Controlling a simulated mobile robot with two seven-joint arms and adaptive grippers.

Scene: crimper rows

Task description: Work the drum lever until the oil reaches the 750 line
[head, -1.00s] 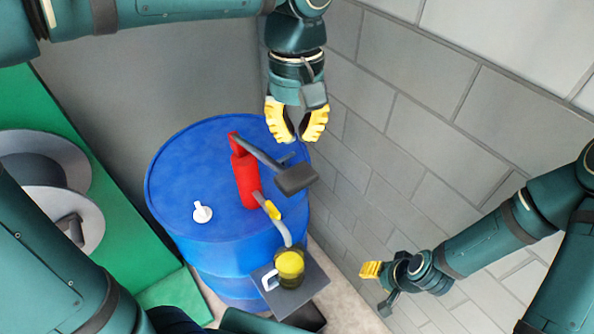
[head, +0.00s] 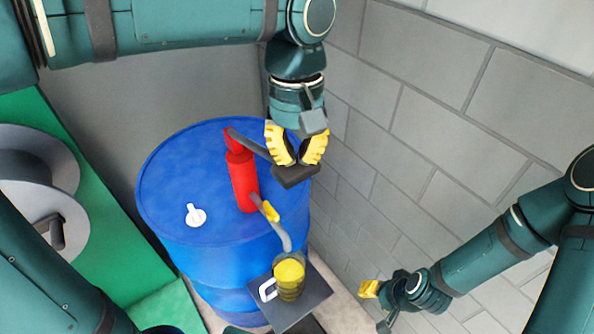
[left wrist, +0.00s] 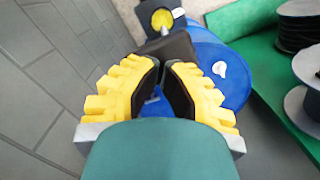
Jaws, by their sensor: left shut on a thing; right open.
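The blue drum (head: 165,205) carries a red pump (head: 243,185) with a grey lever that ends in a dark grip (head: 297,178). My left gripper (head: 296,160) is shut on this grip, above the drum's right edge; in the left wrist view the grip (left wrist: 168,48) shows at the fingertips. A grey spout with a yellow band (head: 271,212) runs down from the pump to a clear jug (head: 290,278) with a white handle. Yellow oil stands in the jug; its lines are too small to read. My right gripper (head: 372,293) is open and empty, right of the jug.
The jug stands on a dark square plate (head: 317,292) beside the drum. A white cap (head: 195,214) sits on the drum top. Grey spools (head: 50,190) stand on a green surface (head: 105,240) at the left. A grey block wall (head: 440,130) closes off the right side.

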